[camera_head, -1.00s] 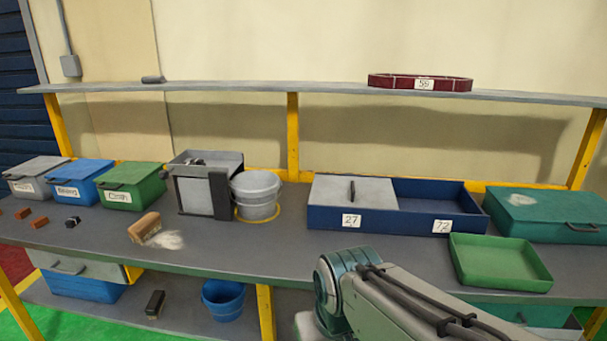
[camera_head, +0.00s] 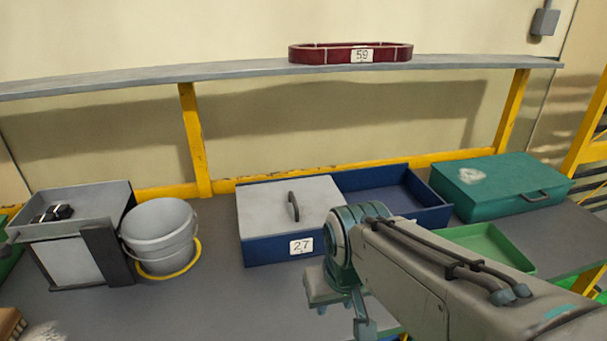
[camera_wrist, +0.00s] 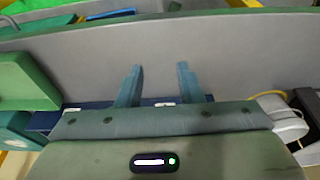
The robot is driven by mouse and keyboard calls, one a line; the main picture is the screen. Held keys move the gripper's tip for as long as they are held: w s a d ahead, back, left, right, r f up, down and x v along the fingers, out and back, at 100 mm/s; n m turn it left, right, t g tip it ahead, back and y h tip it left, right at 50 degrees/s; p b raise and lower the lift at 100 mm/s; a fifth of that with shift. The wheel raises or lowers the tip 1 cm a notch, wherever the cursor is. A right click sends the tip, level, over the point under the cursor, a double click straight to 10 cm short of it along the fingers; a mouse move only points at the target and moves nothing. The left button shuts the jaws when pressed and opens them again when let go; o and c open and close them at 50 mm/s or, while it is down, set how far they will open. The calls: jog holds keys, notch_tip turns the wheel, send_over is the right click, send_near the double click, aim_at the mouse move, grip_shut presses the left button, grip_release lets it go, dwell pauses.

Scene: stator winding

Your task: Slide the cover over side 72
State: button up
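The grey cover (camera_head: 285,206), with a dark upright handle (camera_head: 293,206), lies over the left compartment, labelled 27 (camera_head: 301,246), of the blue two-part box (camera_head: 268,252). The right compartment (camera_head: 390,198) is open and looks empty; its label is hidden behind my arm in the head view. My gripper (camera_head: 342,308) hangs in front of the box, near its middle, apart from the handle. In the wrist view my gripper's two fingers (camera_wrist: 157,72) stand apart with nothing between them. Part of the blue box (camera_wrist: 42,121) shows behind the gripper body there.
A green tray (camera_head: 485,242) and a teal lidded case (camera_head: 500,185) stand right of the box. A grey bucket (camera_head: 160,236) and a grey bin (camera_head: 75,225) stand left. A red ring (camera_head: 350,54) labelled 59 lies on the shelf above. The table between bucket and box is clear.

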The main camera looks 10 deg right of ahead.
jog(key=w+r+g+h+p, duration=0.1)
jog(key=w+r, duration=0.4)
jog(key=w, duration=0.4)
jog(key=w+r+p, duration=0.1)
jog(key=w+r, duration=0.4)
jog(key=w, duration=0.4)
jog(key=g+h+p, duration=0.1)
jog(key=g+p, duration=0.1)
send_near(294, 202)
jog(key=f, duration=0.2)
jog(key=d+f, duration=0.1)
jog(key=f, duration=0.4)
jog(key=shift+s+d+f, duration=0.15)
jog(key=shift+s+f, duration=0.05)
jog(key=shift+f, duration=0.15)
grip_shut()
